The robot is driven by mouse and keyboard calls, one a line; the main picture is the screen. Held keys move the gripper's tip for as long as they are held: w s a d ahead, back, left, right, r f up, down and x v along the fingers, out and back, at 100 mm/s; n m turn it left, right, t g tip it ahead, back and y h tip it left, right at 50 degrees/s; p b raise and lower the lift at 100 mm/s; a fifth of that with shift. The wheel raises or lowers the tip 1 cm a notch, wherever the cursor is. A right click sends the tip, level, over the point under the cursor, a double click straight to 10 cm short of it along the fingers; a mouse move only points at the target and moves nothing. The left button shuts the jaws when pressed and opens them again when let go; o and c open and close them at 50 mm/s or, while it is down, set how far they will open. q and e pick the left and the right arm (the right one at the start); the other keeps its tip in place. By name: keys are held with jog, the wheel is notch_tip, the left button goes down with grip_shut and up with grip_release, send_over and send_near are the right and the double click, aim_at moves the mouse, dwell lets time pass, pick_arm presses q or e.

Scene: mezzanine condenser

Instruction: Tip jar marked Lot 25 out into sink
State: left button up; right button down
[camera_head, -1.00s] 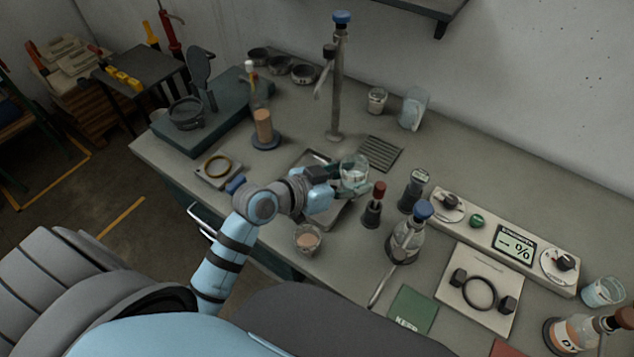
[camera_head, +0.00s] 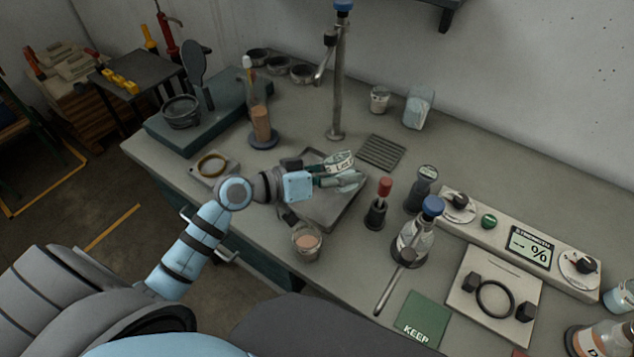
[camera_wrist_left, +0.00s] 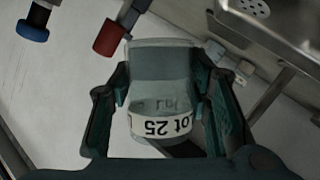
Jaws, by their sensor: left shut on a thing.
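The clear jar (camera_head: 340,163) with a white label is held tilted over the sink in the head view. In the left wrist view the jar (camera_wrist_left: 162,95) shows its label reading "Lot 25", upside down. My left gripper (camera_head: 338,179) is shut on the jar, with a finger on each side of it in the wrist view (camera_wrist_left: 165,105). The sink (camera_head: 325,213) is a shallow grey metal basin beneath the jar. Whether anything is left in the jar is hard to tell. My right gripper is not in view.
A tall tap post (camera_head: 337,90) stands behind the sink beside a slotted drain plate (camera_head: 381,151). A beaker of pinkish stuff (camera_head: 306,243) stands at the sink's front. A red-topped bottle (camera_head: 378,206) and a blue-capped flask (camera_head: 412,240) stand right of the sink.

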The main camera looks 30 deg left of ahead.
pick_arm(q)
jog(key=shift+w+a+f+b, duration=0.1)
jog(key=shift+a+f+b, duration=0.05)
jog(key=shift+f+b, duration=0.2)
jog(key=shift+a+r+n, duration=0.1)
jog(key=shift+n, duration=0.2)
jog(key=shift+w+r+n+h, duration=0.1)
jog(key=shift+r+n+h, duration=0.2)
jog(key=shift+a+r+n, duration=0.1)
jog(key=shift+n, duration=0.2)
jog(key=shift+r+n+t+h+p, duration=0.3)
jog(key=shift+r+n+h, duration=0.15)
jog(key=shift+n, duration=0.25)
jog(key=shift+f+n+h+b, duration=0.5)
jog(key=shift+n+b, duration=0.15)
jog(key=shift+n, duration=0.25)
dwell(0.5)
